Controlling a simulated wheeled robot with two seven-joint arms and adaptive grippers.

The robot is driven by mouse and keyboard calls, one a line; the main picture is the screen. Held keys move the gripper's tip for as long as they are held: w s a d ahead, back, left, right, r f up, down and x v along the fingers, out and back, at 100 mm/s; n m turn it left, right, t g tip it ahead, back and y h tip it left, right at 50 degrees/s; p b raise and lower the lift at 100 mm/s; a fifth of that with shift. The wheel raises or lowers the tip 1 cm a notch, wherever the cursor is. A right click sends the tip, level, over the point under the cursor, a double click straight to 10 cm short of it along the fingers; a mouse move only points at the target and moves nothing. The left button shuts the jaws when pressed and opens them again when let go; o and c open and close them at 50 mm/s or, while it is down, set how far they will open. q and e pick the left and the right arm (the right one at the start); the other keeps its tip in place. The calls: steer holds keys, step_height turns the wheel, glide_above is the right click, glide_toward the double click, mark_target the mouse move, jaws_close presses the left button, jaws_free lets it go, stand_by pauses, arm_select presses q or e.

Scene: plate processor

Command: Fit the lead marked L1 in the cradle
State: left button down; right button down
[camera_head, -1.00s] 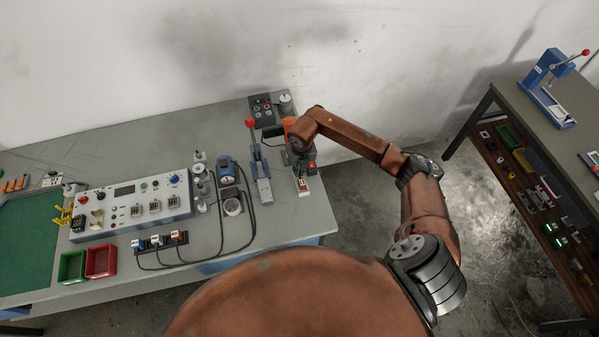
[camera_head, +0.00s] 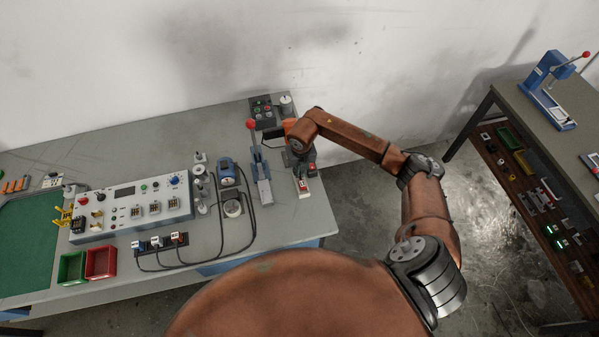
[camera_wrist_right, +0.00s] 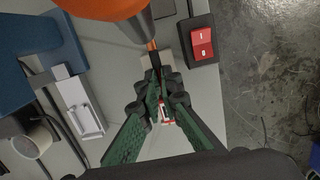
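Several leads with small pale plugs stand in a dark rack (camera_head: 160,243) at the bench's front. One plug has a red mark; I cannot read which is L1. Black cables curve from them to the right. My right gripper (camera_wrist_right: 158,88) reaches down at the bench's right end, beside a red-lever clamp (camera_head: 262,175). Its green fingers converge with a small gap at most. A small red-and-white part (camera_wrist_right: 165,112) shows between the fingers; I cannot tell whether they grip it. It also shows in the head view (camera_head: 303,186). I cannot identify the cradle. My left gripper is out of view.
An orange tool body (camera_wrist_right: 100,8) overhangs close to the fingers. A red rocker switch (camera_wrist_right: 202,43) is just right of them. A control panel (camera_head: 130,207), blue motor (camera_head: 228,170), and green and red bins (camera_head: 101,262) stand leftward. The bench edge drops off at right.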

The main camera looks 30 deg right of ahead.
steer(key=shift+f+b, duration=0.4)
steer(key=shift+f, duration=0.2)
stand_by(0.6)
steer(key=c, duration=2.1)
jaws_free()
steer(key=r, duration=0.4)
steer(key=s+r, duration=0.1)
steer(key=r, duration=0.7)
steer(key=shift+s+a, duration=0.15)
steer(key=shift+s, duration=0.05)
